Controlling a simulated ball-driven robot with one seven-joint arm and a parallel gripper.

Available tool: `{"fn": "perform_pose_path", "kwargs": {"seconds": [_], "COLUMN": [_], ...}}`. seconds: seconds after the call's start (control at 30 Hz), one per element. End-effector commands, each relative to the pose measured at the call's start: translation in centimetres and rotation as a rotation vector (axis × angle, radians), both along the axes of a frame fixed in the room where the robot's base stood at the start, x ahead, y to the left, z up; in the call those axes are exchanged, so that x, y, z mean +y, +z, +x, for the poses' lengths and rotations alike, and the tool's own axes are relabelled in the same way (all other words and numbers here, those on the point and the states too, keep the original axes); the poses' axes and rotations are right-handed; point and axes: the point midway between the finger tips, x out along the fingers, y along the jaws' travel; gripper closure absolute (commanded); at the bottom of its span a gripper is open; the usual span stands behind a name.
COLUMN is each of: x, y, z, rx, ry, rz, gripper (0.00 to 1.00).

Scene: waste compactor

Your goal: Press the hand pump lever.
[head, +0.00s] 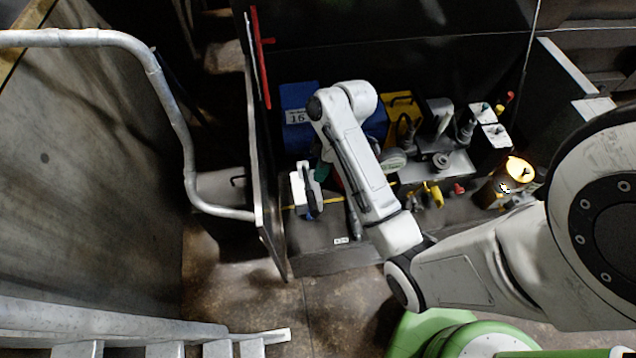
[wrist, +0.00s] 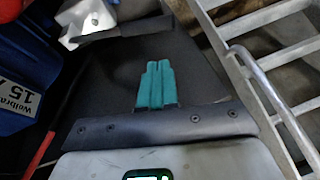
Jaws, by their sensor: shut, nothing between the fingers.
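My gripper (head: 321,172) shows partly beside my forearm in the head view, next to a white bracket-like part. In the wrist view its teal fingers (wrist: 155,84) are together, with nothing between them, over a dark surface. A dark rod-like handle (head: 353,221) stands at the front edge of the machine bench, just left of my forearm. It may be the hand pump lever, but I cannot tell for sure. My gripper is apart from it. My arm hides part of the bench behind it. I cannot make out the handle in the wrist view.
The white part (head: 303,190) also shows in the wrist view (wrist: 88,20). A blue container (head: 297,97) stands behind. Valves and fittings (head: 440,160) crowd the bench to the right. A metal handrail (head: 182,125) and steps (wrist: 265,20) lie at the side.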

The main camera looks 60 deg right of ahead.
Motion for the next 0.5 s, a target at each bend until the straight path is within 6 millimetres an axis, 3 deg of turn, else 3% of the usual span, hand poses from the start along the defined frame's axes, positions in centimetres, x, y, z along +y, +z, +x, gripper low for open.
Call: {"fn": "perform_pose_path", "kwargs": {"seconds": [0.03,0.2,0.5], "x": [-1.5,-4.1,-4.6], "y": [0.7,1.7,1.8], "z": [0.2,0.4,0.4], "rx": [-0.019,-0.066,-0.078], "ry": [0.019,0.087,0.108], "rz": [0.005,0.017,0.019], "gripper": [1.0,1.0,1.0]}}
